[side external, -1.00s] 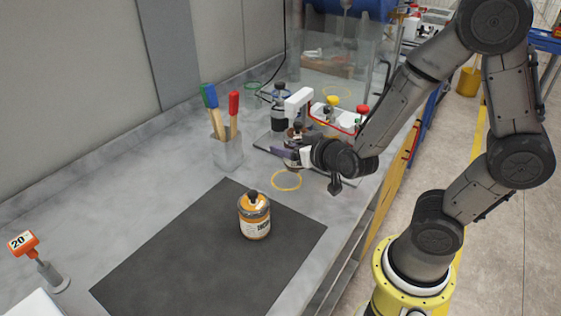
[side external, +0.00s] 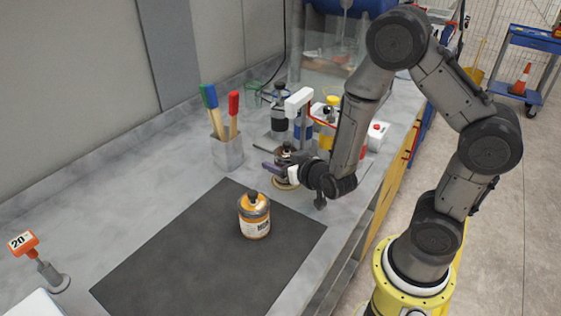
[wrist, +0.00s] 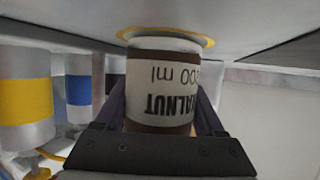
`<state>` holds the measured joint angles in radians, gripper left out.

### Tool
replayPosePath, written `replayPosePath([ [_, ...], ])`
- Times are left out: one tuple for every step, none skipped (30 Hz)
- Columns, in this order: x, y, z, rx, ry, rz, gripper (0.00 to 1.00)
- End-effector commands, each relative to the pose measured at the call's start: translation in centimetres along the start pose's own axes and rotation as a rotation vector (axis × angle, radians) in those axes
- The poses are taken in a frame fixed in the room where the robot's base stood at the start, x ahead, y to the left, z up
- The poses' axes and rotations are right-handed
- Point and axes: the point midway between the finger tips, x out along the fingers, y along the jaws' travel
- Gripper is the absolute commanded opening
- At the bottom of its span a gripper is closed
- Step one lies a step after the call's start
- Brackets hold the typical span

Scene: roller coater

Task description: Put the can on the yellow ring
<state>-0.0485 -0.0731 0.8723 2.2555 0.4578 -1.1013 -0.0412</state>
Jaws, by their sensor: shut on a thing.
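My gripper (side external: 284,168) is shut on a can (wrist: 162,85) with a white label reading WALNUT and a brown band, shown upside down in the wrist view. In the side view the can is mostly hidden behind my gripper; its dark top shows. The yellow ring (wrist: 208,40) lies on the grey bench, right at the can's base in the wrist view. Only its near edge (side external: 286,185) shows in the side view. The can looks upright over the ring; I cannot tell whether it touches the bench.
An orange can with a dark cap (side external: 254,217) stands on the black mat (side external: 190,255) in front. A holder (side external: 228,153) with brushes stands to the left. Several bottles, a white-topped stand (side external: 298,100) and a green ring (side external: 253,88) are behind.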

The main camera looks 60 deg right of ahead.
Motion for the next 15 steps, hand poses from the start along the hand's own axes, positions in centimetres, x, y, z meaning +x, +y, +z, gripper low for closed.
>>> replayPosePath([
  [0.07, -0.01, 0.12, 0.0, 0.001, 0.0, 0.03],
  [0.11, -0.01, 0.19, 0.0, 0.001, 0.0, 0.03],
  [0.13, 0.0, 0.31, 0.0, -0.001, 0.0, 0.73],
  [0.12, -0.01, 0.27, 0.0, -0.001, 0.0, 0.79],
  [0.11, -0.01, 0.26, 0.0, -0.001, 0.0, 0.84],
  [0.11, 0.0, 0.26, 0.0, -0.001, 0.0, 0.91],
  [0.11, 0.0, 0.26, 0.0, -0.001, 0.0, 0.97],
  [0.11, 0.0, 0.26, 0.0, -0.001, 0.0, 1.0],
  [0.1, 0.0, 0.26, 0.0, -0.001, 0.0, 1.0],
  [0.1, 0.0, 0.26, 0.0, -0.001, 0.0, 1.0],
  [0.1, 0.0, 0.25, 0.0, -0.001, 0.0, 1.0],
  [0.1, 0.0, 0.25, 0.0, -0.001, 0.0, 1.0],
  [0.1, 0.0, 0.25, 0.0, -0.001, 0.0, 1.0],
  [0.1, 0.0, 0.24, 0.0, -0.001, 0.0, 1.0],
  [0.08, 0.0, 0.19, 0.0, 0.0, 0.0, 1.0],
])
